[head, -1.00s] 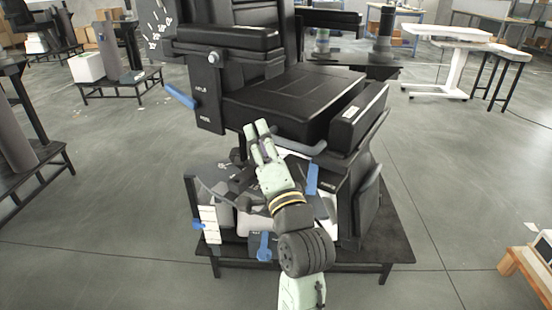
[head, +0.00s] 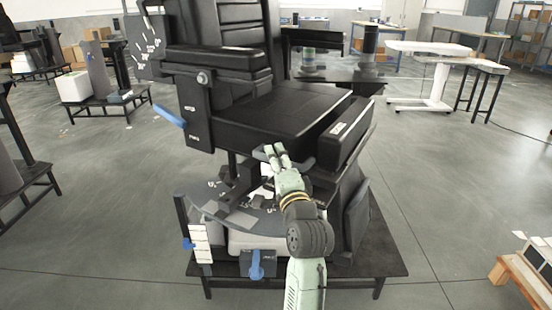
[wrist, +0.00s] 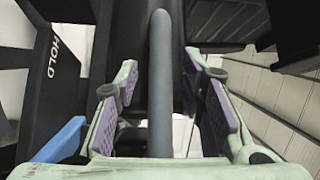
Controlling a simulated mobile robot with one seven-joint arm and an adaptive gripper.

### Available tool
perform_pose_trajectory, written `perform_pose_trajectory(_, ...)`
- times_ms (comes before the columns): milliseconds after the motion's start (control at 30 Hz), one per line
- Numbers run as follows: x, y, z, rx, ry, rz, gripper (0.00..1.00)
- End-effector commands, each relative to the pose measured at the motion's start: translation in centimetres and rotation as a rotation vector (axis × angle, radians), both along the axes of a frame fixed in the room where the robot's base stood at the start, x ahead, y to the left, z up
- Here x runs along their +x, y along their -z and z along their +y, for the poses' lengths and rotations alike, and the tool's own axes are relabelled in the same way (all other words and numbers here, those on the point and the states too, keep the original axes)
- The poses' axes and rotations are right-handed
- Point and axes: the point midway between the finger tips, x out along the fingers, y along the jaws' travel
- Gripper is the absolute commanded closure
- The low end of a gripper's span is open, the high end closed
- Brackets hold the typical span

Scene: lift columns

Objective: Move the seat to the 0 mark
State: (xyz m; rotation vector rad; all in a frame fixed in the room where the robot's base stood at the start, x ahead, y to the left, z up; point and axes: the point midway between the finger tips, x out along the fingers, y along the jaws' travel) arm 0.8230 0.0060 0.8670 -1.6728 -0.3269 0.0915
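The black padded seat (head: 275,110) has armrests and stands on a mount above a low dark platform. A grey bar (wrist: 161,90) runs lengthwise between my gripper's fingers in the wrist view. My gripper (head: 272,152) is at the seat's front underside in the head view. It is open around the bar, with a gap visible beside each purple-padded finger in the wrist view (wrist: 168,108). A curved plate with small white marks (head: 240,215) lies below the seat. Its figures are too small to read, so I cannot tell which is 0.
A blue lever (head: 168,116) sticks out at the seat's left, and another blue handle (head: 257,264) is on the base front. The dark platform (head: 385,262) surrounds the base. A wooden stand (head: 520,275) is at lower right. Open floor lies on both sides.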

Motion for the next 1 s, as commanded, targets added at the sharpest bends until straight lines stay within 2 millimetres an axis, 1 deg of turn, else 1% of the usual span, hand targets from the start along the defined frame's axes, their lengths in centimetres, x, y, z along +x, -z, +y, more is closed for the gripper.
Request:
perform_pose_trajectory(100,0.36,-0.07,0.15,0.0,-0.001,0.0,0.64)
perform_pose_trajectory(333,0.36,-0.04,0.15,-0.001,-0.001,0.0,0.64)
perform_pose_trajectory(867,0.34,-0.02,0.13,-0.001,0.0,0.0,1.0)
perform_pose_trajectory(1000,0.34,0.0,0.13,-0.001,0.0,0.001,1.0)
